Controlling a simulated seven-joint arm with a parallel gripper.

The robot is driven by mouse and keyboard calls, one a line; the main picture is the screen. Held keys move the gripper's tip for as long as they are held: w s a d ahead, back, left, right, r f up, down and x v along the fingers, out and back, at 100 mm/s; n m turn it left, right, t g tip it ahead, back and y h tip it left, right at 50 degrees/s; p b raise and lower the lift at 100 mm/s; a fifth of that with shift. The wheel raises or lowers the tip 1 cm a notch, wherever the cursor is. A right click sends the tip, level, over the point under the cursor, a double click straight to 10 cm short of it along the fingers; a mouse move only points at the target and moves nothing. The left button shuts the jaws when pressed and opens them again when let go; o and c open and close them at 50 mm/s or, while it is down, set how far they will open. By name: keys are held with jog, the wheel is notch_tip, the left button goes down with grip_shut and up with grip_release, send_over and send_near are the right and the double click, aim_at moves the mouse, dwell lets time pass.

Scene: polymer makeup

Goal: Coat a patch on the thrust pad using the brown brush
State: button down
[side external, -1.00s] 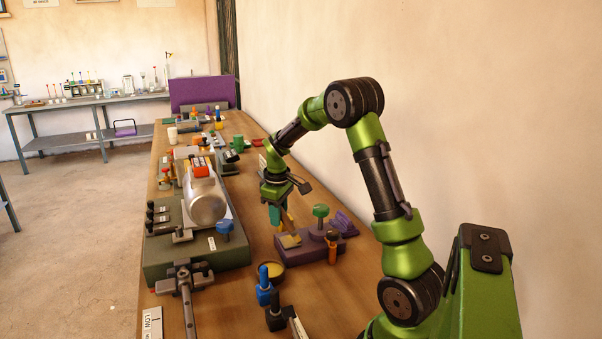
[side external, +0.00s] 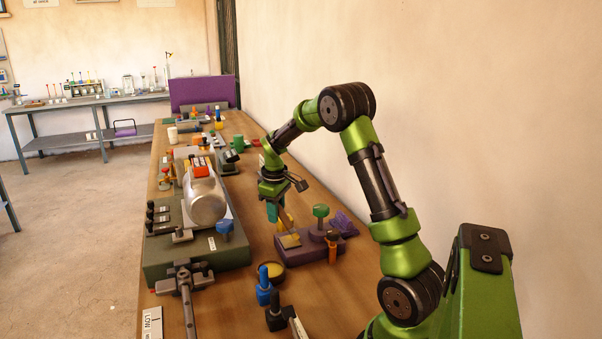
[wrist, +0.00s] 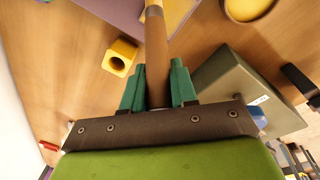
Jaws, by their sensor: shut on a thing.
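My gripper (side external: 272,211) is shut on the brown brush. In the wrist view the brush's brown handle (wrist: 157,55) stands between the teal fingers (wrist: 157,88) and points away toward a purple base. A pale band shows near its far end, and the bristles are cut off or hidden. A tan square pad (side external: 289,241), apparently the thrust pad, lies on the left end of the purple base (side external: 318,250). My gripper is above and left of the pad. I cannot tell whether the brush touches it. A round dish with yellow contents (side external: 272,267) sits in front of the base.
A yellow block with a hole (wrist: 119,58) stands near the brush. A green knob (side external: 321,211) and an orange-handled tool (side external: 332,244) are at the base. A grey-green machine (side external: 160,258) fills the left. Blue (side external: 264,284) and black-handled items stand in front.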

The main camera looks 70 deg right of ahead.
jog(key=shift+w+d+r, duration=0.15)
jog(key=shift+w+d, duration=0.6)
notch_tip(320, 180, up, 8)
jog(key=shift+r, duration=0.15)
jog(key=shift+a, duration=0.1)
dwell(0.5)
notch_tip(320, 180, up, 3)
jog(key=w+a+h, duration=0.1)
jog(key=w, duration=0.2)
jog(key=shift+n, duration=0.4)
jog(key=shift+f, duration=2.2)
jog(key=shift+r, duration=0.1)
